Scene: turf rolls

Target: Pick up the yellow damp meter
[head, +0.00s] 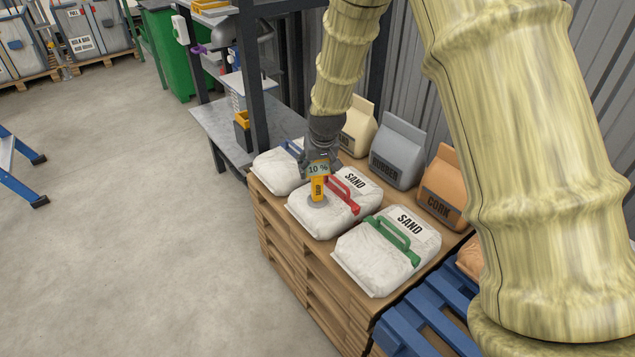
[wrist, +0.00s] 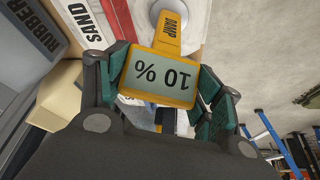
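The yellow damp meter (head: 318,187) has a grey screen reading "10 %" and a round grey foot. It stands upright with its foot at the white sand bag with the red handle (head: 327,209); I cannot tell whether the foot touches the bag. In the wrist view the damp meter (wrist: 170,75) appears upside down between my fingers. My gripper (head: 320,165) is above the bag. In the wrist view my gripper (wrist: 163,88) has a green pad against each side of the meter's screen housing, and appears shut on it.
Another sand bag with a green handle (head: 388,250) lies nearer, and one with a blue handle (head: 280,170) lies beyond. Rubber (head: 397,152) and cork (head: 442,190) bags stand behind. All rest on a wooden pallet stack (head: 290,250). The floor at left is mostly clear.

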